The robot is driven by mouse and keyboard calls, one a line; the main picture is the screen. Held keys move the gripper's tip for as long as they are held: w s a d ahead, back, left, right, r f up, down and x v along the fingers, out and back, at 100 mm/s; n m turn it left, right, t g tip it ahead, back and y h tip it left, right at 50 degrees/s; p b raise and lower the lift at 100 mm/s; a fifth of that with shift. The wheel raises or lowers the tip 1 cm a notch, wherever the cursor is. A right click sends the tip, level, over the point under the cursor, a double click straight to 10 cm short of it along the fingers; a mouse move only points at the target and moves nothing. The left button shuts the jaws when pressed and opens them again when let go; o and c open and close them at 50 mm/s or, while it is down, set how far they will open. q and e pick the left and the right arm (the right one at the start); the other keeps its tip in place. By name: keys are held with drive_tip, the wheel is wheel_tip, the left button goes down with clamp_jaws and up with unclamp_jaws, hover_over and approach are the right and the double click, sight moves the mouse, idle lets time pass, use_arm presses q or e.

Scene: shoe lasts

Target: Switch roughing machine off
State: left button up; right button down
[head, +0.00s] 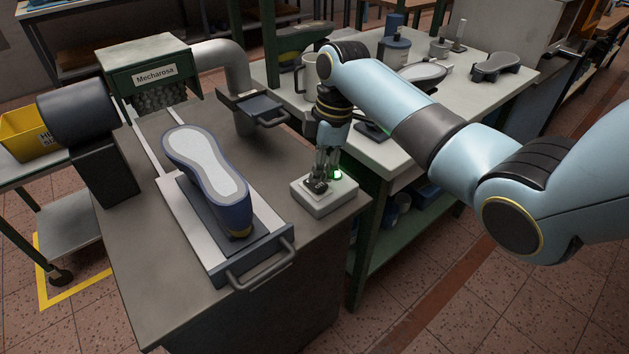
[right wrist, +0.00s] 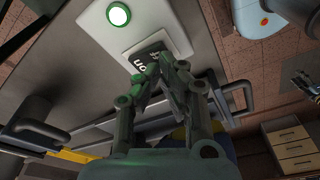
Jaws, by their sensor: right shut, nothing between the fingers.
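The roughing machine (head: 145,72) is a green housing labelled "Mecharosa" on a grey bench. Its pale switch box (head: 325,204) sits at the bench's right corner. In the right wrist view, the switch box (right wrist: 184,48) carries a lit green lamp (right wrist: 119,15) and a black rocker (right wrist: 150,55) with white lettering, partly covered by the fingers. My right gripper (head: 320,183) points down over the rocker, shut and empty. Its fingertips (right wrist: 160,68) are at the rocker's edge; I cannot tell whether they press it. My left gripper is not seen in the head view.
A shoe last (head: 205,165) lies on a sliding carriage with a front handle (head: 262,275), left of the switch box. A grey duct (head: 225,60) rises behind. A white-topped table (head: 455,90) with tins and another last stands to the right, under my right arm.

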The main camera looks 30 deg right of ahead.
sight(320, 185)
drive_tip(key=shift+f+b, duration=0.5)
drive_tip(key=shift+f, duration=0.5)
idle(0.3)
wheel_tip(320, 185, up, 7)
drive_tip(key=p, duration=0.8)
drive_tip(key=shift+r, duration=0.1)
idle(0.4)
drive_tip(key=s+f+m+h+b, duration=0.2)
drive_tip(key=s+f+m+b, duration=1)
drive_tip(key=s+f, duration=3.4)
wheel_tip(320, 185, down, 4)
drive_tip(key=b, duration=0.5)
drive_tip(key=shift+s, duration=0.4)
